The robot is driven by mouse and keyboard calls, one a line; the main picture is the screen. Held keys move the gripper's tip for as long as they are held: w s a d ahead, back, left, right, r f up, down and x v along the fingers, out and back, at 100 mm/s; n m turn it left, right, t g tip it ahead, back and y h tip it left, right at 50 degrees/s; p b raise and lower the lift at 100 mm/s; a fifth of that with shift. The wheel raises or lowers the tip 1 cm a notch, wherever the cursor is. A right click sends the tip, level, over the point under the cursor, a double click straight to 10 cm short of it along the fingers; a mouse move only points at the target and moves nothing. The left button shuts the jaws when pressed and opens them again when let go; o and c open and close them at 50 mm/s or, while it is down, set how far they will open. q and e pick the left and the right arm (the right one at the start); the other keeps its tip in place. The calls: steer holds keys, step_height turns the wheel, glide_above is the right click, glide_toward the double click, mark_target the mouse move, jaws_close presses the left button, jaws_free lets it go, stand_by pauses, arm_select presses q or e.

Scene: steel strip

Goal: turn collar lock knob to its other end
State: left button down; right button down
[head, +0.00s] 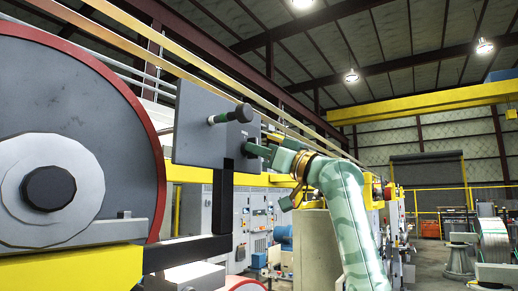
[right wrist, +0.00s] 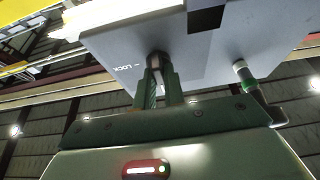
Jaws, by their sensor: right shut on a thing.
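A grey panel (head: 200,128) stands on a dark bracket beside the large reel. In the right wrist view the panel (right wrist: 110,45) carries the word LOCK next to a small dark knob (right wrist: 157,58). My right gripper (head: 255,149) reaches the panel's right side from the right. In the right wrist view its two green fingers (right wrist: 158,78) are shut on the dark knob, one on each side. The fingers hide part of the knob, and its exact turn cannot be told. My left gripper is not in view.
A dark-ended handle (head: 240,113) sticks out of the panel just above my right gripper; its pale and green stem shows in the right wrist view (right wrist: 243,75). A red-rimmed reel (head: 110,110) fills the left. Yellow rails run behind the panel.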

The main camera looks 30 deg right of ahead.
steer(key=shift+w+f, duration=0.1)
steer(key=shift+f, duration=0.1)
steer(key=c, duration=1.5)
jaws_free()
steer(key=shift+r, duration=0.1)
steer(key=b+v, duration=0.7)
steer(key=v, duration=0.9)
steer(key=shift+d, duration=0.1)
